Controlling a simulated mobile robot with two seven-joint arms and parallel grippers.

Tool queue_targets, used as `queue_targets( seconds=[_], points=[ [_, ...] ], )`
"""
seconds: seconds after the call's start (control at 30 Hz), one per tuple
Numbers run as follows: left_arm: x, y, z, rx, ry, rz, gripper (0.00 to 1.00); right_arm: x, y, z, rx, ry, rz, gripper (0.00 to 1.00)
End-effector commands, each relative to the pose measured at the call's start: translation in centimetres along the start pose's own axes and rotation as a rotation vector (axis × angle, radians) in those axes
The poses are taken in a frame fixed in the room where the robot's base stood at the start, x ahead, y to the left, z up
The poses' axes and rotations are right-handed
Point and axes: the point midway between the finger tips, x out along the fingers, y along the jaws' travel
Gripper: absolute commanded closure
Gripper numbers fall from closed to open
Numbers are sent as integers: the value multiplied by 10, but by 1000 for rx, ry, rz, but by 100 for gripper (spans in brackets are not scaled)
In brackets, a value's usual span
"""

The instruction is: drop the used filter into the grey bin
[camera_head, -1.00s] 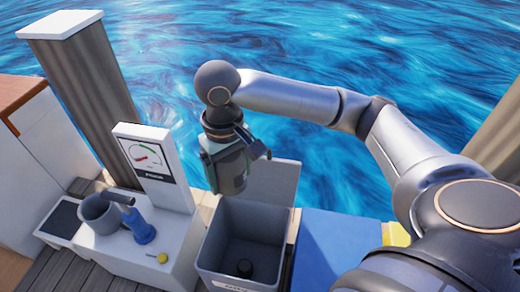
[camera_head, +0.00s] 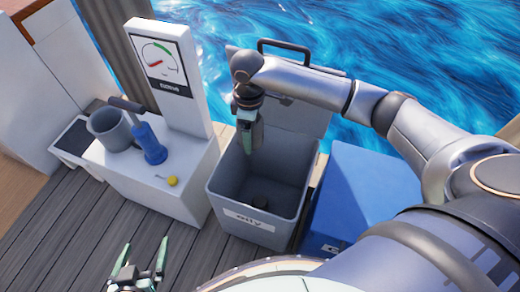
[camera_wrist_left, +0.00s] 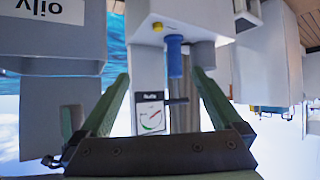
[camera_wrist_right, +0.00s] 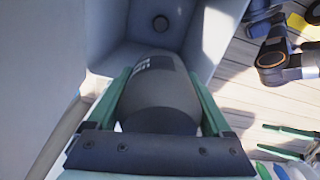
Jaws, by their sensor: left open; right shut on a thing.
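The used filter (camera_wrist_right: 168,88) is a dark grey cylinder. My right gripper (camera_head: 249,142) is shut on it, with a green finger on each side in the right wrist view (camera_wrist_right: 163,100). The gripper is over the opening of the grey bin (camera_head: 230,202), near its back left side. The bin is labelled "oily" and its lid stands raised behind. In the head view, the filter is mostly hidden by the gripper. My left gripper (camera_head: 138,262) is open and empty over the deck, left of the bin.
A small dark round thing (camera_head: 259,203) lies on the bin floor. A blue box (camera_head: 365,185) stands right of the bin.

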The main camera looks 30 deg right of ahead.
Motion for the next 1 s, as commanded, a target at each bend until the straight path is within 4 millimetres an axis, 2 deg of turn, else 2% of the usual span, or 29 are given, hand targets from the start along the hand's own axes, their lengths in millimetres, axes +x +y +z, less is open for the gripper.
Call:
queue_targets(
  seconds=[0.1,0.3,0.57,0.77,1.0],
  points=[
    [-3,4,11,-16,-56,7,0,31,2,5,-203,-3,-5,92],
    [-6,8,28,-36,-124,16,0,71,4,16,-479,0,-2,92],
    [-6,9,34,-41,-142,18,0,92,4,22,-617,2,1,92],
    [-1,3,17,-18,-64,7,0,100,4,22,-620,2,2,92],
    [2,-5,-18,25,86,-11,0,111,4,22,-620,2,3,92]
  ],
)
